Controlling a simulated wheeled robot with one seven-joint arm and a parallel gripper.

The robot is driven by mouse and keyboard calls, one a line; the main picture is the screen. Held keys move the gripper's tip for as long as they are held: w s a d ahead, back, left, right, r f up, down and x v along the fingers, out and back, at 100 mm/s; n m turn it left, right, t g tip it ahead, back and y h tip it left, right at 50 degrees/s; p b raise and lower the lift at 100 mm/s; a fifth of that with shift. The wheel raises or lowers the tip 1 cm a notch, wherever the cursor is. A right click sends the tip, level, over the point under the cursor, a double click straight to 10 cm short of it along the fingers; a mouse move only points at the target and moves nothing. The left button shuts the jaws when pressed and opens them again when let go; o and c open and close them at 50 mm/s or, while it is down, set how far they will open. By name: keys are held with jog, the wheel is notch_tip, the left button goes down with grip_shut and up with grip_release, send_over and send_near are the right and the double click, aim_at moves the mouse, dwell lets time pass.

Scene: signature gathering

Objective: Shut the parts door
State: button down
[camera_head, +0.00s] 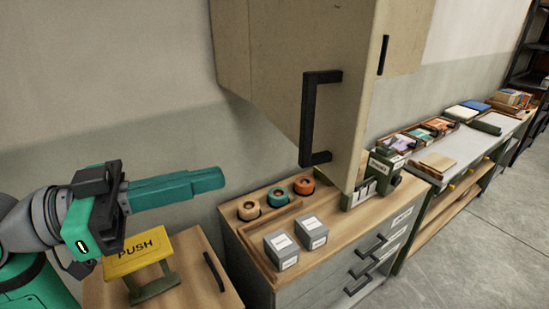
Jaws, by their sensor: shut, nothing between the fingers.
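The parts door (345,75) is a pale wood panel on the wall cabinet. It stands swung out from the cabinet, with its thick free edge and lower corner over the wooden counter. A long black bar handle (308,120) is on its face near the free edge. How wide the door is open is hard to tell. My gripper (215,180) has teal fingers, pressed together and empty. It points right, left of the door and lower than its handle, with a clear gap between them.
A yellow PUSH sign (137,252) stands below my gripper on a low wooden cabinet (193,268). The counter (335,240) holds several tape rolls, two grey boxes (311,232) and a dark green holder (385,165). A second cabinet handle (383,55) shows behind the door.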

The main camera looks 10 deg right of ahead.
jog(key=w+d, duration=0.2)
jog(key=d, duration=1.2)
jog(key=shift+w+a, duration=0.1)
jog(key=shift+w, duration=0.1)
